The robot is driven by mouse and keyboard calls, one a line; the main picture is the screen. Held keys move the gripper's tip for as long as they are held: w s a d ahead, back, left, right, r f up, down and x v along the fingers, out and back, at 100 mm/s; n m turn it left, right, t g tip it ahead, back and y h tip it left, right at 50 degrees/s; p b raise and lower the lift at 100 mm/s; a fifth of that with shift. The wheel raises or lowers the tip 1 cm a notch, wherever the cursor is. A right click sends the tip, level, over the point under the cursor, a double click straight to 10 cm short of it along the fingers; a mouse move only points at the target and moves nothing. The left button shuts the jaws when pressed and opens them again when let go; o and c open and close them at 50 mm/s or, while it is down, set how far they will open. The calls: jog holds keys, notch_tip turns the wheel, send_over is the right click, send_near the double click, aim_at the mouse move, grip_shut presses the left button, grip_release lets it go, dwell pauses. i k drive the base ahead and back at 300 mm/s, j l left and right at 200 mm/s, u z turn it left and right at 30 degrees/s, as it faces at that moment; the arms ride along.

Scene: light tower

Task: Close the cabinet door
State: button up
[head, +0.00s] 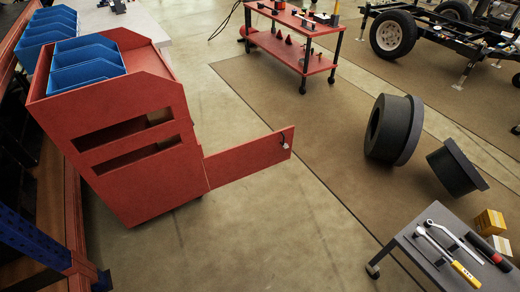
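The red cabinet (140,165) stands at the left in the head view, with two long slots in the side facing me and blue bins on top. Its red door (248,160) stands open, sticking out to the right from the cabinet's lower right edge. A small dark and light latch or handle (284,139) sits near the door's free end. The cabinet's inside behind the door is hidden from this angle. My gripper is not in view, and nothing touches the door.
A grey cart (440,250) with tools stands at the lower right. Black wheel-like parts (393,130) lie on the brown mat at the right. A red wheeled cart (296,48) stands behind. Bare floor (270,235) lies in front of the door. Blue and orange racking (35,235) is at the left.

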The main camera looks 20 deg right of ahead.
aim_at(223, 168)
jog(key=i+j+z, duration=0.1)
jog(key=i+z, duration=0.2)
jog(key=i+l+z, duration=0.1)
jog(key=i, duration=0.35)
jog(key=i+l+z, duration=0.15)
jog(key=i, duration=0.3)
jog(key=i+j+z, duration=0.2)
jog(key=i+j, duration=0.15)
jog(key=i, duration=0.3)
jog(key=i+j+z, duration=0.2)
jog(key=i+j, duration=0.2)
jog(key=i, duration=0.2)
